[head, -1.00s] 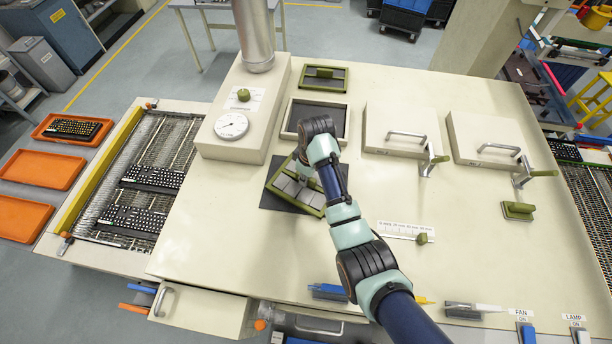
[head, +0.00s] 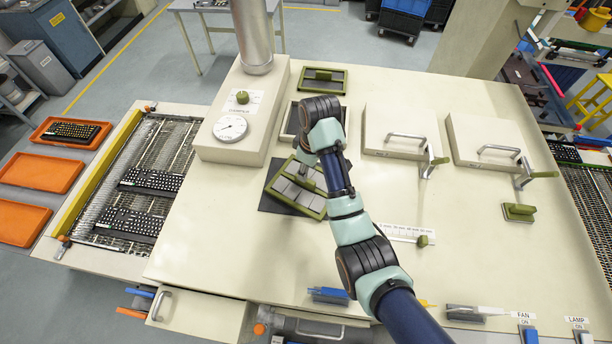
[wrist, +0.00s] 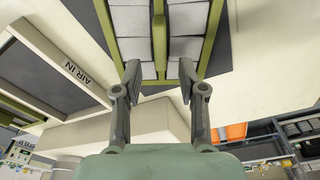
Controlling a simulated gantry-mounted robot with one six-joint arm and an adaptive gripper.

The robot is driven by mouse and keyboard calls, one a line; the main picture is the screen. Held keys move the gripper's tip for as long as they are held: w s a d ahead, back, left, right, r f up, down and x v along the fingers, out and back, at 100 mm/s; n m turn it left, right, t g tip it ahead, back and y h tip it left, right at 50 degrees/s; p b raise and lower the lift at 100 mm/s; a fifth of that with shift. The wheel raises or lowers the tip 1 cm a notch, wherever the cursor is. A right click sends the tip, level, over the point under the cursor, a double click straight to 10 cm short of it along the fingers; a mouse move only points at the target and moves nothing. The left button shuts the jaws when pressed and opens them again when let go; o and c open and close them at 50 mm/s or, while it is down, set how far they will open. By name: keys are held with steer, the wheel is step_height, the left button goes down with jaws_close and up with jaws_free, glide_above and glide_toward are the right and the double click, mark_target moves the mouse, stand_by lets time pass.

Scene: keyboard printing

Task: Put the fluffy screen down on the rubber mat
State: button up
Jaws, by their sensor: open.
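The fluffy screen (head: 310,203), a green frame with pale grey pads and a green centre bar, lies on the dark rubber mat (head: 272,204). It sits turned on the mat and reaches past the mat's right side. My gripper (wrist: 160,70) is open at the screen, with the fingertips apart on either side of the green bar (wrist: 159,40) and a gap showing on both sides. The screen's pads also show in the wrist view (wrist: 130,22). In the head view my wrist hides part of the screen, and I cannot tell the fingertips' exact height.
A framed dark recess (head: 290,120) lies just behind my wrist, and a small green screen (head: 323,80) lies beyond it. A cream box with a gauge (head: 230,128) stands left. Lidded boxes (head: 402,130) stand right. The tabletop in front of the mat is clear.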

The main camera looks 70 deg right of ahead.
steer(key=shift+r, duration=0.55)
steer(key=w+a+r+t+h, duration=0.15)
steer(key=w+a, duration=0.25)
steer(key=a, duration=0.4)
steer(key=w+a+r+n+t, duration=0.1)
steer(key=w+a+t, duration=0.1)
steer(key=w+a, duration=0.35)
steer(key=w+a+r+t+h, duration=0.1)
steer(key=w+a+t, duration=0.15)
steer(key=a, duration=0.65)
steer(key=s+a+r+t+y, duration=0.1)
steer(key=a+r, duration=0.4)
steer(key=a, duration=0.5)
steer(key=s+a+r+t+y, duration=0.1)
steer(key=s+a+r+t, duration=0.2)
steer(key=a, duration=0.6)
step_height(320, 180, up, 2)
steer(key=shift+s+a+r+n+t+y, duration=0.2)
steer(key=shift+s+a+n+t+y, duration=0.15)
steer(key=shift+t, duration=0.35)
